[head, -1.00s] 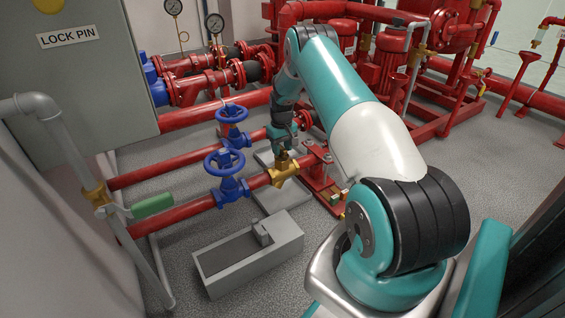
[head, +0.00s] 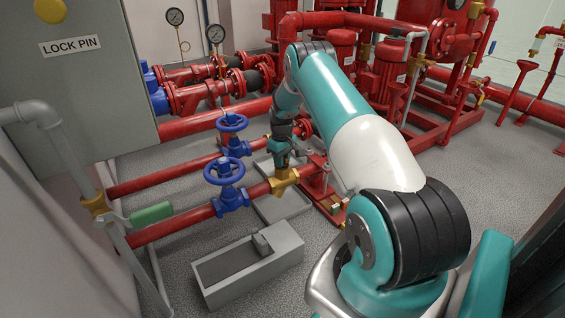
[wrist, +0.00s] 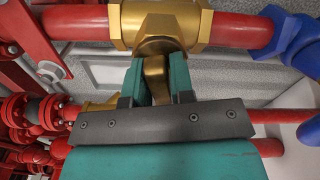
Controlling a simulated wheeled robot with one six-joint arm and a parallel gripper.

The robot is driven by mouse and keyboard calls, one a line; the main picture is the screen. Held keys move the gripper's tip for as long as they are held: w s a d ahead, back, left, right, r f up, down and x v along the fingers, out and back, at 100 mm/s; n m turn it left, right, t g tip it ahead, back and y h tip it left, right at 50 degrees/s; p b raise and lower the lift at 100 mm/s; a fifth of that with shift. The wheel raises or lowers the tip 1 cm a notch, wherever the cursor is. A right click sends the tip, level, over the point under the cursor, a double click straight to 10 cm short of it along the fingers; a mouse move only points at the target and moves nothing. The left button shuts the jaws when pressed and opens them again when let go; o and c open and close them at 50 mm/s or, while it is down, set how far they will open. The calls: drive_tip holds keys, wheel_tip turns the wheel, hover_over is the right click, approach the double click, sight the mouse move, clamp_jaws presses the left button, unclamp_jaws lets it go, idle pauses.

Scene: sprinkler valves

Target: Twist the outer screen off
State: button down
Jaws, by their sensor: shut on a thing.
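A brass strainer body (head: 285,181) sits in the near red pipe, to the right of the near blue handwheel valve (head: 227,185). It also shows at the top of the wrist view (wrist: 160,22). A brass stem-like piece (wrist: 155,72), apparently its screen cap, sticks out from the body. My gripper (head: 279,160) is at the strainer from above. In the wrist view its two teal fingers (wrist: 158,78) are shut on this brass piece, one on each side. The piece still meets the body. The fingers hide its sides, and any screen inside is hidden.
A second blue valve (head: 233,135) is on the farther pipe. A second brass fitting (wrist: 100,105) shows below the first in the wrist view. A lever with a green handle (head: 152,213) is at left.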

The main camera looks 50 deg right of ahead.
idle(0.3)
drive_tip(key=shift+r+n+p, duration=0.1)
drive_tip(key=shift+n+p, duration=0.35)
drive_tip(key=shift+n, duration=1.35)
drive_tip(key=shift+s+n+p, duration=0.1)
drive_tip(key=shift+n+p, duration=0.4)
drive_tip(key=shift+n, duration=1.1)
